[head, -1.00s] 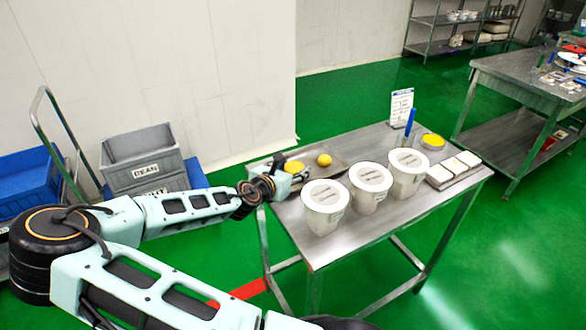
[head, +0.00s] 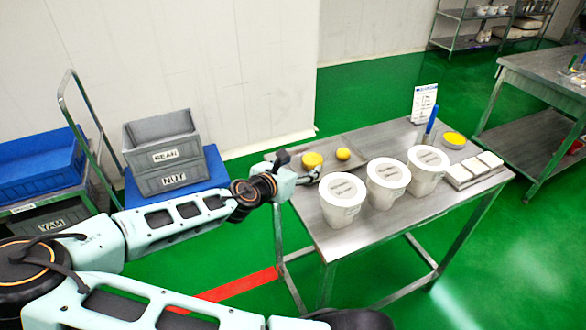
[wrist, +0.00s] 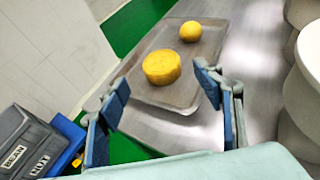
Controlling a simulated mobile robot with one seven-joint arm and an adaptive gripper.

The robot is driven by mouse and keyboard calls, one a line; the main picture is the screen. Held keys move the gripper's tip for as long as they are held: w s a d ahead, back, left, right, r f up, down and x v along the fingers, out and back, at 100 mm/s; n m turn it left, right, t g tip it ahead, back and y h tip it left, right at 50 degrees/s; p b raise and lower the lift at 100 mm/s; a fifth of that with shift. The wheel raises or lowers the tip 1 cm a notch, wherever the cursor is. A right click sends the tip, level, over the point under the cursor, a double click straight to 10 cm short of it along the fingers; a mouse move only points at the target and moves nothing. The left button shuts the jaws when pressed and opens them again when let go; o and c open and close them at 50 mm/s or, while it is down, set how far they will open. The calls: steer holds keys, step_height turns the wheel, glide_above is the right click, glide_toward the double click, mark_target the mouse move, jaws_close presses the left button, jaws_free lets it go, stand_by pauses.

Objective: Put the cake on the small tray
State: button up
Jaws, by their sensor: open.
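The cake is likely the larger yellow round piece (head: 313,160), which lies on a flat metal tray (head: 355,142) at the left end of the steel table. It shows in the wrist view (wrist: 161,66) as a thick yellow disc. A smaller yellow ball (wrist: 190,31) lies behind it on the same tray (wrist: 207,50). My gripper (wrist: 160,105) is open and empty, with its blue fingers apart, short of the tray's near edge. In the head view my gripper (head: 306,176) is at the table's left edge, close to the cake.
Several lidded white tubs, one of them nearest (head: 342,205), stand along the table (head: 340,246) right of my gripper. White blocks (head: 470,172), a yellow round dish (head: 454,139), a blue-handled tool (head: 432,120) and a sign (head: 424,103) are farther right. Grey crates (head: 165,160) stand left.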

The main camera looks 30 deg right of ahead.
steer(key=shift+v, duration=2.25)
